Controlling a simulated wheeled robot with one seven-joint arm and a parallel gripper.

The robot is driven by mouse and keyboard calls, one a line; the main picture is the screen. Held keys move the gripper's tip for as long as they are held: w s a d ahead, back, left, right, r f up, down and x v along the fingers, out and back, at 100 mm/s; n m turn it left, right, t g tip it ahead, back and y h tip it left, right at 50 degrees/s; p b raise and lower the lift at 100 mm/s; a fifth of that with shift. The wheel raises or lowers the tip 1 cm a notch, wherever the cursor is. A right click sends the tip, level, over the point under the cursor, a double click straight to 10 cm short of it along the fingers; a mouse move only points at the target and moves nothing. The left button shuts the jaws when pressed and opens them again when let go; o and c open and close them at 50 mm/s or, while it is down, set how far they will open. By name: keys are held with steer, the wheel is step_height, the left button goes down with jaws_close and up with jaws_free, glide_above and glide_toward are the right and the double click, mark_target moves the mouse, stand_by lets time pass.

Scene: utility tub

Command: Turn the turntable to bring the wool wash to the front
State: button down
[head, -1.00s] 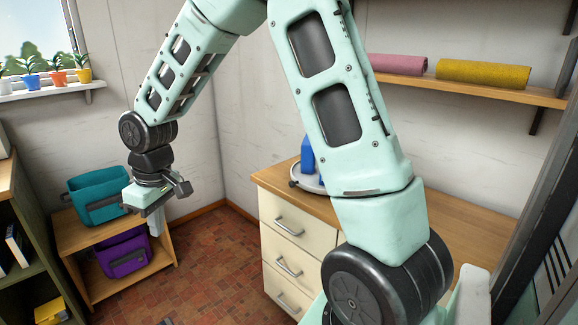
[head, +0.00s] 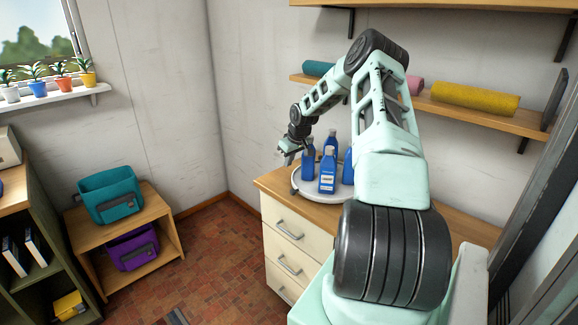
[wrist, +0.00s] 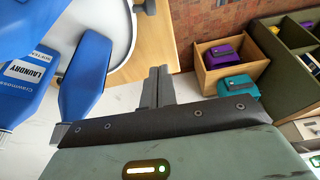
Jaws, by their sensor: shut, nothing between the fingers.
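The round pale turntable (head: 306,195) stands on the wooden top of a drawer cabinet, with several blue bottles on it. One bottle (head: 327,174) stands at its front with a pale label, too small to read in the head view. In the wrist view a bottle label (wrist: 30,75) reads "LAUNDRY"; I cannot tell which bottle is the wool wash. My arm hides the turntable's right part. My gripper (head: 287,158) is at the turntable's left edge, beside the bottles. In the wrist view its fingers (wrist: 157,84) are together and empty, close to the turntable's rim; contact is unclear.
Rolled towels, one yellow (head: 474,98), lie on the wall shelf (head: 440,108) behind my arm. A low wooden stand (head: 160,210) at left holds a teal bag (head: 108,195) and a purple bag (head: 132,250). The tiled floor between stand and cabinet is open.

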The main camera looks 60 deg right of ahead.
steer(key=p+x, duration=0.2)
steer(key=x, duration=0.5)
steer(key=shift+w+f, duration=0.15)
steer(key=shift+f, duration=0.1)
steer(key=shift+s+a+f+p, duration=0.25)
steer(key=shift+s+f+p, duration=0.6)
steer(key=shift+s+p, duration=0.4)
steer(key=shift+s+a+f, duration=0.15)
steer(key=shift+s+f, duration=0.2)
steer(key=shift+f, duration=0.1)
steer(key=shift+s+a, duration=0.1)
steer(key=shift+s, duration=0.05)
